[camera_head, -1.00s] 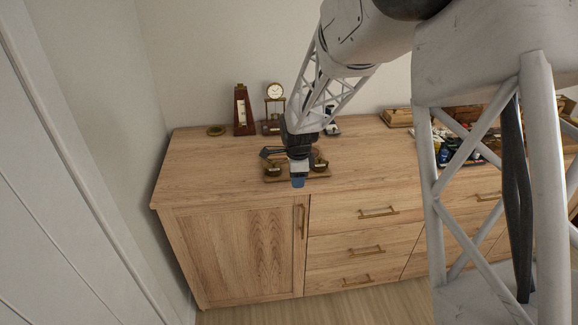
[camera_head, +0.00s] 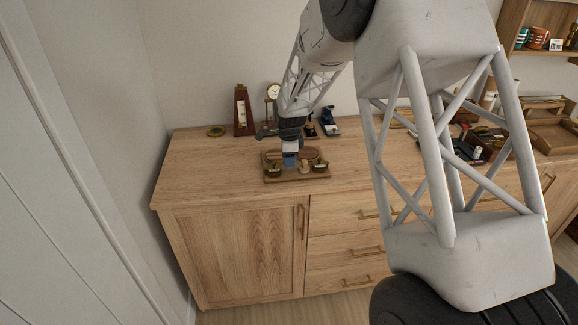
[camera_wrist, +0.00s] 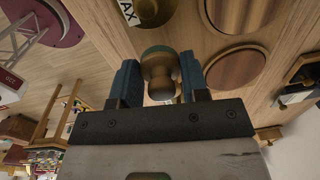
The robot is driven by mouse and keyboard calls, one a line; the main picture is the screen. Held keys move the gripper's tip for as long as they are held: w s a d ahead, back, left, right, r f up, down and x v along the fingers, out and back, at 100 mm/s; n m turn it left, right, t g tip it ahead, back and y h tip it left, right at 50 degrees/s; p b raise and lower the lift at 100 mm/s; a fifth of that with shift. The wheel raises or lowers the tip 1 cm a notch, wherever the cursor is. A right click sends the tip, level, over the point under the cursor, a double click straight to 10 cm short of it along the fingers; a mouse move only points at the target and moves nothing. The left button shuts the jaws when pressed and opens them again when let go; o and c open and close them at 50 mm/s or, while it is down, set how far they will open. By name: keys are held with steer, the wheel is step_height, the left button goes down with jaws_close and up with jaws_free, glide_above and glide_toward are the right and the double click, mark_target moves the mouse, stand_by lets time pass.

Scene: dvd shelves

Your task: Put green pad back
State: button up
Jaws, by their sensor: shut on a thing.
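My gripper (camera_wrist: 158,82) is shut on a rounded brass-brown knob (camera_wrist: 160,70) held between its blue fingertips in the wrist view. A round disc with a dull green edge (camera_wrist: 156,50) shows at the far end of the knob, partly hidden by it. The tray carries round pieces, including a reddish-brown disc (camera_head: 308,153). The held piece is hidden there, and I cannot tell whether it touches the tray.
In the wrist view a brown round disc (camera_wrist: 235,68) and a white label reading "AX" (camera_wrist: 126,12) lie close to the fingers. The cabinet top's left side (camera_head: 200,170) is clear.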

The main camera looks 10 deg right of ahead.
steer(key=shift+w, duration=0.2)
steer(key=shift+f, duration=1.75)
steer(key=shift+f, duration=0.1)
steer(key=o, duration=0.9)
steer(key=r, duration=1.2)
steer(key=shift+s+r, duration=0.1)
steer(key=shift+s, duration=0.25)
